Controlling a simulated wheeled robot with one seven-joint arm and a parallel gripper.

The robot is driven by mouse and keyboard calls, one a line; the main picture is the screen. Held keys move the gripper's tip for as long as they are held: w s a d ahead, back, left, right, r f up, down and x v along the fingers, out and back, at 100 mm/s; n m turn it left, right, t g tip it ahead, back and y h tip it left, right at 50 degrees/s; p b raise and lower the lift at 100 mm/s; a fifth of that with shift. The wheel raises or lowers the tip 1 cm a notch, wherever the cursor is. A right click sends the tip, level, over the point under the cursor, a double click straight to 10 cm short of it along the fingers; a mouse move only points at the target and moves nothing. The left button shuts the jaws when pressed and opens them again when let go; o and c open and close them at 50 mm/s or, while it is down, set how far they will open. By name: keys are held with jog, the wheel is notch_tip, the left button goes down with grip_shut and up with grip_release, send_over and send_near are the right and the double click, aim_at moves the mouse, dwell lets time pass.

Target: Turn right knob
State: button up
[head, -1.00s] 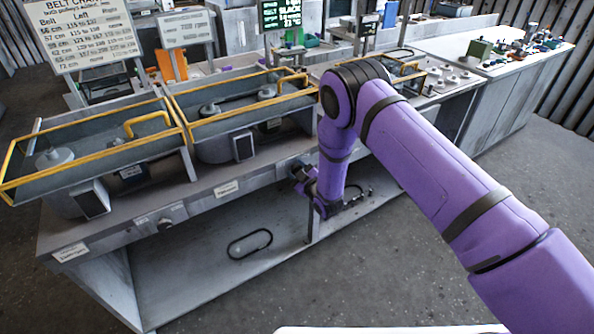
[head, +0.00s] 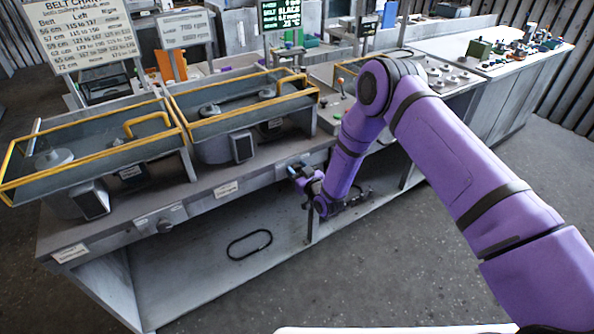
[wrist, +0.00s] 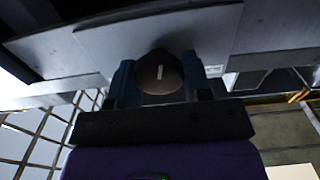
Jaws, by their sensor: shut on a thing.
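The right knob (wrist: 160,72) is dark and round with a white pointer line, seen close up in the wrist view. The line stands nearly upright, tilted slightly. My gripper (wrist: 158,84) has one finger on each side of the knob and is shut on it. In the head view my gripper (head: 294,169) is at the front panel of the bench (head: 240,187), right of the middle. The knob is hidden there behind the gripper.
A left knob (head: 165,225) sits on the same panel. Yellow-railed trays (head: 90,150) with pulleys stand above. A black belt loop (head: 249,243) lies on the lower shelf. A belt chart (head: 88,35) stands at the back left. The floor in front is clear.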

dwell(0.3)
jog(key=o, duration=0.9)
jog(key=shift+s, duration=0.1)
jog(key=v, duration=1)
jog(key=shift+s+d, duration=0.25)
jog(key=shift+d, duration=0.05)
jog(key=shift+w, duration=0.1)
